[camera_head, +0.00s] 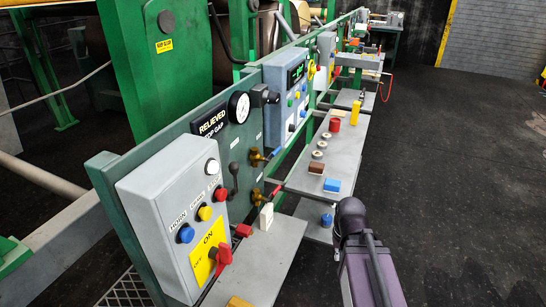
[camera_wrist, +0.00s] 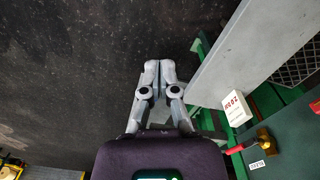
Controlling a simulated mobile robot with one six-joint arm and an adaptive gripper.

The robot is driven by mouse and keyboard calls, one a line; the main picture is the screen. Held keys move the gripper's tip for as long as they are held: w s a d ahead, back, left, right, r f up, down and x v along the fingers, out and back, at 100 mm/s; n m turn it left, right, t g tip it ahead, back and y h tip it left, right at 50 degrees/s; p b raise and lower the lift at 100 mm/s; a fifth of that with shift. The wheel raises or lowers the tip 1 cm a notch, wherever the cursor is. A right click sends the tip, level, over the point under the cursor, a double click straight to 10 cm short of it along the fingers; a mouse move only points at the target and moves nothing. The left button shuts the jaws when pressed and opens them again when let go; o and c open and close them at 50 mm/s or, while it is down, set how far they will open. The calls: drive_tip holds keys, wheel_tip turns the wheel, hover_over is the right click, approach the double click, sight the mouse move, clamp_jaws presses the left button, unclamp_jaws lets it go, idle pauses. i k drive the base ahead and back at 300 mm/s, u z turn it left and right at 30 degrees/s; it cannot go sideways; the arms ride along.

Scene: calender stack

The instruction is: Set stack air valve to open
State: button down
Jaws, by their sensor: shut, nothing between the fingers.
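Two small brass valves are on the green panel in the head view, an upper valve (camera_head: 257,157) and a lower valve (camera_head: 257,196). Each has a handle sticking out from the panel. Their labels are too small to read, so I cannot tell which is the stack air valve. In the wrist view one brass valve (camera_wrist: 265,139) shows at the lower right, with a red handle (camera_wrist: 236,150) pointing left and a small white tag beside it. My gripper (camera_wrist: 159,66) is shut and empty, left of that valve and apart from it, over dark floor.
A grey shelf (camera_head: 271,250) runs below the panel, with a white block (camera_head: 266,215) near the valves. A grey control box (camera_head: 170,215) with buttons and a red rotary switch (camera_head: 221,256) stands at the near end. Dark open floor (camera_head: 470,180) lies to the right.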

sight(274, 152)
drive_tip(key=u, duration=0.85)
drive_tip(key=k, duration=0.85)
drive_tip(key=z, duration=0.35)
drive_tip(key=i, duration=0.45)
drive_tip(key=u, duration=0.05)
